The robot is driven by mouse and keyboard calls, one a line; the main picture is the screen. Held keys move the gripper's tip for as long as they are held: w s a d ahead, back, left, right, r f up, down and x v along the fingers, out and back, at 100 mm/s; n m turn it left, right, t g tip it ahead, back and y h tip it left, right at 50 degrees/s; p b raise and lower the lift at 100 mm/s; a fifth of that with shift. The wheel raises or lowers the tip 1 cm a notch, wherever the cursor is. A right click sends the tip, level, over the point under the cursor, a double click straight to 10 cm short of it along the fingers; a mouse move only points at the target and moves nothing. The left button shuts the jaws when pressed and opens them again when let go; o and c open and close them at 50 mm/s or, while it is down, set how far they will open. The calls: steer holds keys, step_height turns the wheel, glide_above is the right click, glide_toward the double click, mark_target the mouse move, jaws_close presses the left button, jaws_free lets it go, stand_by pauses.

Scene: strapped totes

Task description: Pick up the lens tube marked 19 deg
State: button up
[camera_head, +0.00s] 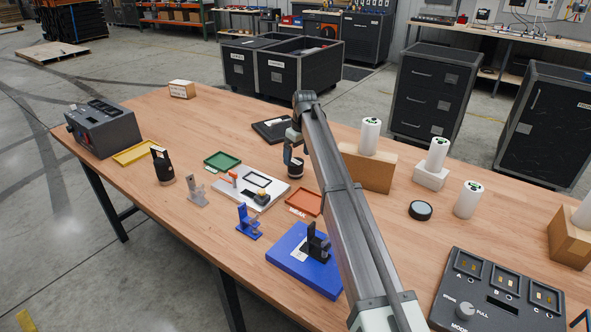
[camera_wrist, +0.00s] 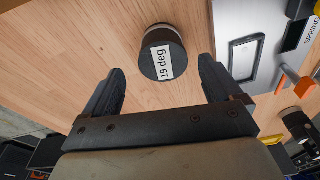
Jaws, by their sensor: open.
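The lens tube marked 19 deg (camera_wrist: 156,38) is a short black cylinder with a white label. It stands on the wooden table, and in the wrist view it shows ahead of and between the two fingers. My gripper (camera_wrist: 161,78) is open, with nothing held; I cannot tell whether a finger touches the tube. In the head view the tube (camera_head: 295,171) is right below my gripper (camera_head: 292,152), partly hidden by it. A second, taller black tube with a white label (camera_head: 163,168) stands further left; its marking is not readable.
An orange-brown tray (camera_head: 303,203) and a blue base (camera_head: 290,265) are nearer.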

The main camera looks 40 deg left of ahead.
mark_target(296, 162)
steer(key=shift+s+a+f, duration=0.1)
steer(key=shift+a+f, duration=0.1)
steer(key=shift+f, duration=0.95)
steer(key=shift+s+a+f, duration=0.1)
steer(key=shift+a+f, duration=0.05)
steer(key=shift+f, duration=1)
steer(key=shift+c, duration=0.3)
steer(key=c, duration=1.2)
